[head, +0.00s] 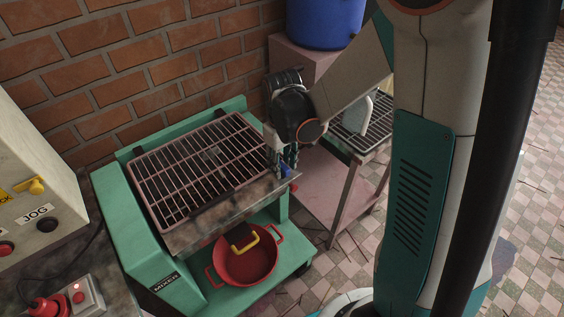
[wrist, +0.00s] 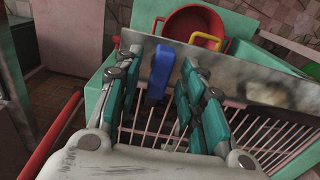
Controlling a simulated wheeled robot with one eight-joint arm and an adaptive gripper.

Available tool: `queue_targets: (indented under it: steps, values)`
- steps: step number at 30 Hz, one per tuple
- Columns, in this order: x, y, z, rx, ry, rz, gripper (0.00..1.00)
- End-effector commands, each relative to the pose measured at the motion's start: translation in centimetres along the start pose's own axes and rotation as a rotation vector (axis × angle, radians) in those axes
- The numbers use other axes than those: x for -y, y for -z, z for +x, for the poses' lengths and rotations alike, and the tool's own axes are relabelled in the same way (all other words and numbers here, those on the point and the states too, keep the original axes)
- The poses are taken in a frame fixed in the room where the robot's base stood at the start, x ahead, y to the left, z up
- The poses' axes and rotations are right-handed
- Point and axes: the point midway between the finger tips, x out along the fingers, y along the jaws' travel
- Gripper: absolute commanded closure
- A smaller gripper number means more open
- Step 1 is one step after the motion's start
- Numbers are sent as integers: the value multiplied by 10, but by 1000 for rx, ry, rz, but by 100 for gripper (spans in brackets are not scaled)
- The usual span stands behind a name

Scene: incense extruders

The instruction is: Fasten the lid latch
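The mixer (head: 165,267) is a green machine with a pink barred grate lid (head: 168,186) lying down over its top. The grate bars also show in the wrist view (wrist: 262,133). A blue latch lever (wrist: 157,72) stands against the steel front plate (wrist: 248,88). In the head view only a small bit of the blue lever (head: 286,171) shows at the right front corner, below my gripper (head: 283,150). In the wrist view my gripper (wrist: 162,62) is open, its fingers on either side of the lever with gaps visible. Whether a fingertip touches the plate, I cannot tell.
A red pot (head: 246,262) with a yellow-handled tool (head: 262,242) sits on the shelf below. A pink cart with a rack (head: 362,118) stands close on the right. A control box (head: 35,190) is at left. A brick wall (head: 120,70) is behind.

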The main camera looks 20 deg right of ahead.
Motion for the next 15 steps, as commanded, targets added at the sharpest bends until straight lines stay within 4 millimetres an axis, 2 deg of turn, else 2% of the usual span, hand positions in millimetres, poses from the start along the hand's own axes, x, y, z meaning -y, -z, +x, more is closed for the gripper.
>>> queue_targets:
  steps: [5, 15]
  values:
    - [0, 0, -16, 0, 0, 0, 63]
    - [0, 0, -80, 0, 0, 0, 63]
